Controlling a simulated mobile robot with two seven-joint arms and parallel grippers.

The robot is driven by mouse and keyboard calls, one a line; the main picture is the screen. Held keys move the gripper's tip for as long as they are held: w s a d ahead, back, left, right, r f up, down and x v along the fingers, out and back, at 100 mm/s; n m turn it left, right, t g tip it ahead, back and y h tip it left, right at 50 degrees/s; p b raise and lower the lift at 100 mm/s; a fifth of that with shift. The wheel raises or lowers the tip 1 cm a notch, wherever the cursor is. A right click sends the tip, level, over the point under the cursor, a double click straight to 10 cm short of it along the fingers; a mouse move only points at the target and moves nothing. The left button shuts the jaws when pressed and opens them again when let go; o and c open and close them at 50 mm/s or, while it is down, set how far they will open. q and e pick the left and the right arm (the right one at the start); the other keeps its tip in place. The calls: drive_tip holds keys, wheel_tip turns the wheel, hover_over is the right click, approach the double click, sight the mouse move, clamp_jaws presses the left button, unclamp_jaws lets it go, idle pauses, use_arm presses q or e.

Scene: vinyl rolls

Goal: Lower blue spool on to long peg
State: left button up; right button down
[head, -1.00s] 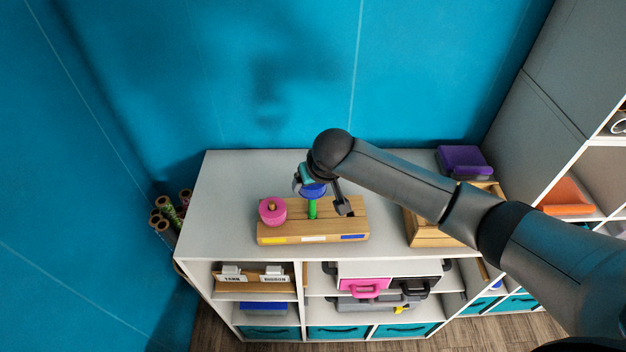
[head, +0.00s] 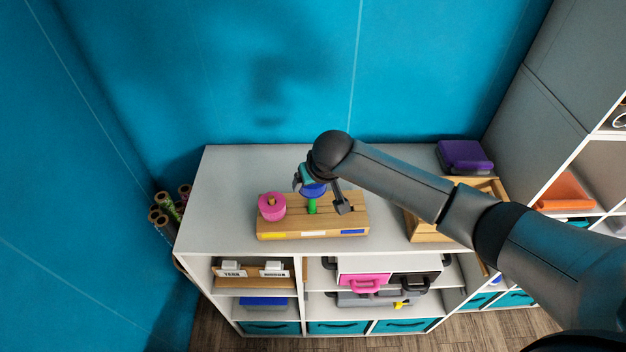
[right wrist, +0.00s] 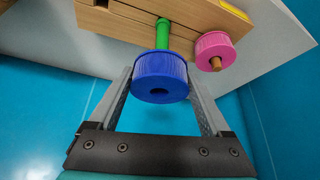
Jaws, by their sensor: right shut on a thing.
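The blue spool (head: 313,191) is over the green upright peg (head: 311,206) of the wooden block. My right gripper (right wrist: 160,88) is shut on the blue spool (right wrist: 160,76), with one finger on each side. In the right wrist view, the green peg (right wrist: 163,34) meets the spool's far face. The hole in the spool's near face looks dark, with no peg tip in it. I cannot tell how far the peg is inside. A pink spool (head: 271,207) sits around a wooden peg at the block's left. My left gripper is not in view.
The wooden block (head: 290,228) stands on the white shelf top (head: 225,175). A wooden crate (head: 425,228) and a purple box (head: 465,155) are to its right. The teal wall (head: 270,80) is behind. The shelf top left of the block is clear.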

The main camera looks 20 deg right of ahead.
drive_tip(key=shift+f, duration=0.1)
drive_tip(key=shift+f+b, duration=0.35)
drive_tip(key=shift+f, duration=0.45)
drive_tip(key=shift+f+b, duration=0.35)
drive_tip(key=shift+f, duration=0.55)
drive_tip(key=shift+f, duration=0.15)
drive_tip(key=shift+f, duration=0.45)
unclamp_jaws()
